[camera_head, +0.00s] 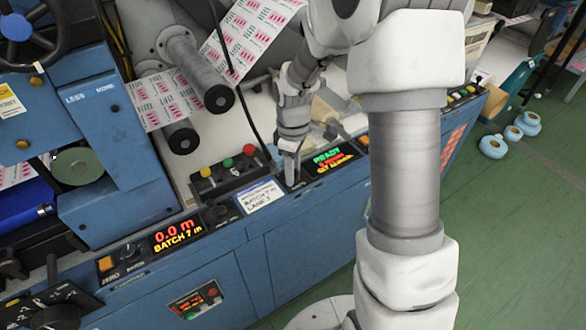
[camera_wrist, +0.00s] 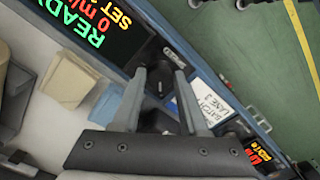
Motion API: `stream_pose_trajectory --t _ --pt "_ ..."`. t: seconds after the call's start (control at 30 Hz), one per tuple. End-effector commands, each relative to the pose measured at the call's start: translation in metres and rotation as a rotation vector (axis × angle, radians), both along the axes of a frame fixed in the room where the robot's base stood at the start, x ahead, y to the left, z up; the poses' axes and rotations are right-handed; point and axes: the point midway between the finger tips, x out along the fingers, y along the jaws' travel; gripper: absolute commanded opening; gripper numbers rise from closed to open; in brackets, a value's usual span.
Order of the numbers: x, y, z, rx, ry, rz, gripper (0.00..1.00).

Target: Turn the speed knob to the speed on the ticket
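My gripper (camera_head: 291,180) reaches down to the control panel, just left of the speed display (camera_head: 330,160). In the wrist view, the fingers of my gripper (camera_wrist: 161,76) stand apart on either side of the dark speed knob (camera_wrist: 157,86). I cannot tell whether they touch it. The knob's pointer is too dark to read, and the fingers hide the knob in the head view. The display (camera_wrist: 92,22) shows READY in green, a red 0 m/min and a yellow SET line whose value is unclear. The white ticket (camera_head: 261,195) reads BATCH 7 m, LANE 3; other print is too small.
A red 0.0 m counter (camera_head: 177,232) with BATCH 7 m sits to the left. A box of red, yellow and green buttons (camera_head: 229,170) stands behind the ticket. Printed web (camera_head: 170,98) runs over rollers behind. Green floor (camera_head: 540,190) is open at right.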

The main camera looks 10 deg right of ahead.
Motion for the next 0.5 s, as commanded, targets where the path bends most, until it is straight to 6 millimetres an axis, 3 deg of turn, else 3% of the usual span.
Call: stream_pose_trajectory --t 0.03,0.1,0.13,0.5 --pt "0.0001 0.0001 0.0003 0.0 0.0 0.0 0.14" --pt "0.0001 0.0001 0.0003 0.0 0.0 0.0 0.01" --pt "0.0001 0.0001 0.0004 0.0 0.0 0.0 0.0" --pt "0.0001 0.0 0.0007 -0.001 -0.001 -0.057 0.0"
